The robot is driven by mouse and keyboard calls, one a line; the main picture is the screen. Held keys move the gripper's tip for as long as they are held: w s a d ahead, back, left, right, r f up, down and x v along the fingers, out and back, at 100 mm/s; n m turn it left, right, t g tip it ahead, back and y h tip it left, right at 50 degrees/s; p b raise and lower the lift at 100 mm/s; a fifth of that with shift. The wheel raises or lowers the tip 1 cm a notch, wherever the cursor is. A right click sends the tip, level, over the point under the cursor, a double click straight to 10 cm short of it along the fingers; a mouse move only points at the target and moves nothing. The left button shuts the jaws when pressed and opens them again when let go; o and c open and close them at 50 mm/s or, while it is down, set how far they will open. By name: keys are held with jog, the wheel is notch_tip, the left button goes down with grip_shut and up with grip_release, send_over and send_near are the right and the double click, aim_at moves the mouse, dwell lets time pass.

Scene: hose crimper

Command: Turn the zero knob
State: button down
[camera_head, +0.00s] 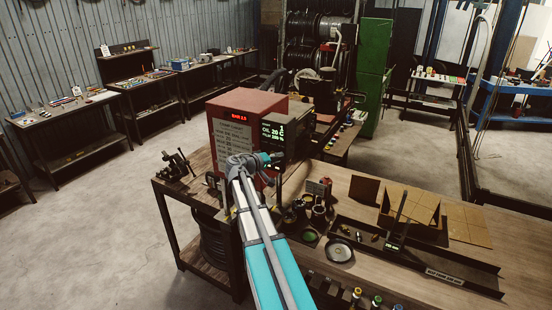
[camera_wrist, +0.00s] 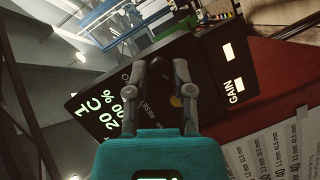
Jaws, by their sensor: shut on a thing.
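The black control panel (camera_wrist: 210,72) fills the middle of the wrist view, with green readout text, a RESET label and a GAIN label. My gripper (camera_wrist: 159,68) reaches over it, one finger on each side of a dark, hard-to-see knob (camera_wrist: 158,76). The fingers are closed on this knob. Only the last letter of its label shows beside the left finger, so I read it as the zero knob. In the head view my gripper (camera_head: 243,160) is at the panel's front, beside its green display (camera_head: 272,133); the knob is hidden there.
A red box (camera_head: 236,112) with a red readout and a printed chart adjoins the panel. The wooden bench (camera_head: 480,235) holds a dark tray (camera_head: 440,262), brown plates (camera_head: 412,203) and small cups. A vise (camera_head: 178,164) stands at the left corner. The floor at left is clear.

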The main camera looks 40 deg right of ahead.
jog(key=shift+c, duration=2.4)
grip_release()
jog(key=shift+s+d, duration=0.1)
jog(key=shift+d, duration=0.1)
jog(key=shift+a, duration=0.15)
